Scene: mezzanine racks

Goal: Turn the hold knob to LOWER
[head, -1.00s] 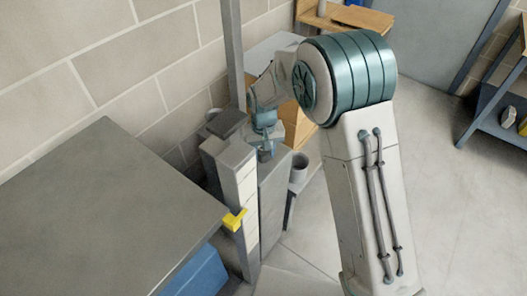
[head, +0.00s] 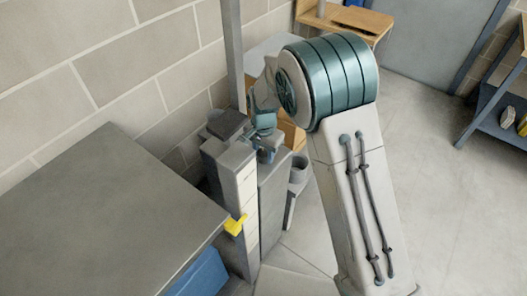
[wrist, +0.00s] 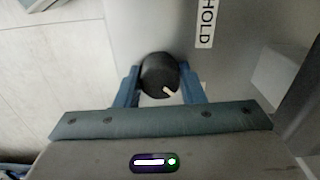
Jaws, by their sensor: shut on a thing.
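The hold knob (wrist: 158,76) is a round black knob with a pale pointer line, on a grey panel (wrist: 240,30). In the wrist view its pointer aims to the lower right. A white label reading HOLD (wrist: 206,22) lies sideways beside it on the panel. My gripper (wrist: 160,88) has its two blue fingers on either side of the knob, shut on it. In the head view my gripper (head: 266,130) is at the grey cabinet (head: 272,200); the knob cannot be made out there. No LOWER mark can be read.
A large grey tabletop (head: 100,210) fills the left, with a yellow piece (head: 235,225) near its corner. A grey post (head: 233,60) stands close to my gripper. A wooden stand (head: 355,20) is at the back.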

